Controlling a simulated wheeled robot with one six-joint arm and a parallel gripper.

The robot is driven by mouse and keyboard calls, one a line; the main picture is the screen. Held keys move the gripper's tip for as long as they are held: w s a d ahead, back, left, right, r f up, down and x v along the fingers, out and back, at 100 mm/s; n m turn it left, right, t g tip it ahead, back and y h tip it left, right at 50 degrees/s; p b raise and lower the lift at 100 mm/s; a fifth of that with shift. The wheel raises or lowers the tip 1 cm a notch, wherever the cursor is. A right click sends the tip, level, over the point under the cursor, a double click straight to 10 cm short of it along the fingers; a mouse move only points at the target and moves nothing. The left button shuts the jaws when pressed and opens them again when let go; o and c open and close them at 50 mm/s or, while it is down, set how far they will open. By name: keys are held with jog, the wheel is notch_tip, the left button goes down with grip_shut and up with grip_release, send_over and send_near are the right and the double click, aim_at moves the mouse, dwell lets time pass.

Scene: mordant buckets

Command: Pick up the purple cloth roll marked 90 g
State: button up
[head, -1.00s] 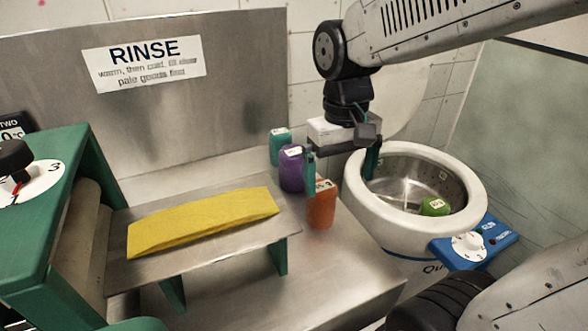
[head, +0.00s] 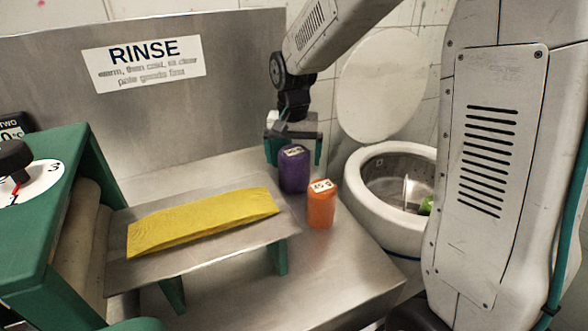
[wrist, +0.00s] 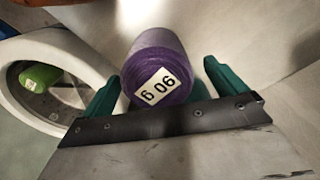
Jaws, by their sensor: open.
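The purple cloth roll (head: 294,172) stands upright on the steel counter, with a white label on top. In the wrist view the purple roll (wrist: 160,62) shows its label reading 90 g. My gripper (head: 294,150) is open above and around the roll's top in the head view. In the wrist view my gripper (wrist: 160,85) has one green finger on each side of the roll, with a gap showing on the right; contact on the left is unclear.
An orange roll (head: 321,205) stands close in front on the right. A white-rimmed drum (head: 362,190) with a green roll (head: 425,206) inside is at the right. A yellow cloth (head: 205,219) lies on a raised steel shelf at the left. A steel backsplash (head: 230,100) rises behind.

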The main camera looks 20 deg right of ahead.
jog(key=shift+s+d+f, duration=0.1)
jog(key=shift+s+f, duration=0.05)
jog(key=shift+f, duration=1.75)
jog(key=c, duration=1.3)
jog(key=shift+o, duration=0.2)
jog(key=shift+r, duration=0.15)
